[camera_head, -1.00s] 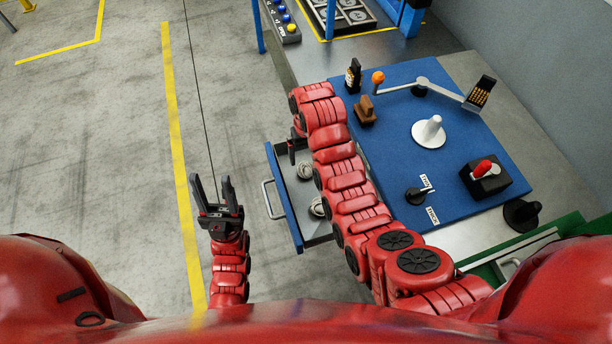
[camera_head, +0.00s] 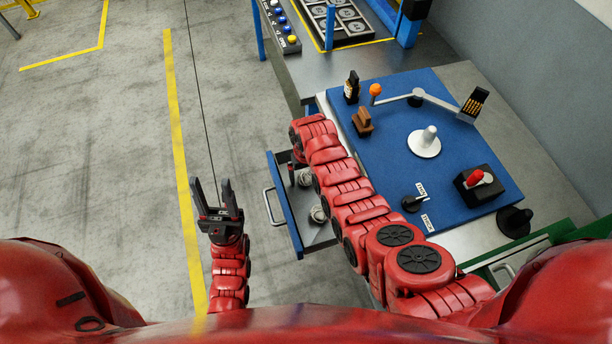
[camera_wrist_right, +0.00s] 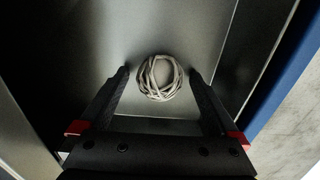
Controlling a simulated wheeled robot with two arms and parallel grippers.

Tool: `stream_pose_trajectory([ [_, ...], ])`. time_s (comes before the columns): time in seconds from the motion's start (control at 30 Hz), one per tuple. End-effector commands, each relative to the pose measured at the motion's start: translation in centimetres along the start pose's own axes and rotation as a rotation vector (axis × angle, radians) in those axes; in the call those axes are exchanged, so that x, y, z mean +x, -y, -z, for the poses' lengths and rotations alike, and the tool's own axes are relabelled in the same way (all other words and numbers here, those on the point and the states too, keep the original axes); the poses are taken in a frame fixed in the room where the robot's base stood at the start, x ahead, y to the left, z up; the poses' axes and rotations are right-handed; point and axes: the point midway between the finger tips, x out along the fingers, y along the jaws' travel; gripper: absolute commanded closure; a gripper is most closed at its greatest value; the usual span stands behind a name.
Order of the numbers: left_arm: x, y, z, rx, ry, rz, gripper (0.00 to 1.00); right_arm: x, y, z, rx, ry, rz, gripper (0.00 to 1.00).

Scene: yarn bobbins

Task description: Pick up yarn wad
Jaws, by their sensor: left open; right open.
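Two light grey yarn wads lie in the open drawer (camera_head: 288,218) in the head view: a farther one (camera_head: 304,178), partly hidden by my arm, and a nearer one (camera_head: 318,213). My right gripper (camera_head: 292,174) is down inside the drawer beside the farther wad, mostly hidden by its arm. In the right wrist view, one round yarn wad (camera_wrist_right: 159,77) lies on the drawer floor, centred between the spread fingertips of the right gripper (camera_wrist_right: 159,74), with a gap on both sides. My left gripper (camera_head: 213,190) is open and empty, outside the drawer over the floor.
The drawer walls rise close around the right gripper.

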Motion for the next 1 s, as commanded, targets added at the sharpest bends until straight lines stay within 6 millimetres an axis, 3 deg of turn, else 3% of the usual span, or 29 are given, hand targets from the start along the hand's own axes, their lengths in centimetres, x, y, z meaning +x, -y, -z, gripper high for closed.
stream_pose_trajectory([
  [0.27,0.03,0.0,0.01,0.0,0.0,0.0,0.5,0.13,0.0,0.05,0.0,-0.002,0.0,0.03],
  [0.77,0.03,0.0,0.01,0.0,0.0,0.0,0.5,0.11,-0.01,0.03,0.001,-0.001,0.0,0.91],
  [1.0,0.02,0.0,0.0,0.0,0.0,0.0,0.5,0.1,-0.02,0.03,0.001,-0.001,0.0,0.92],
])
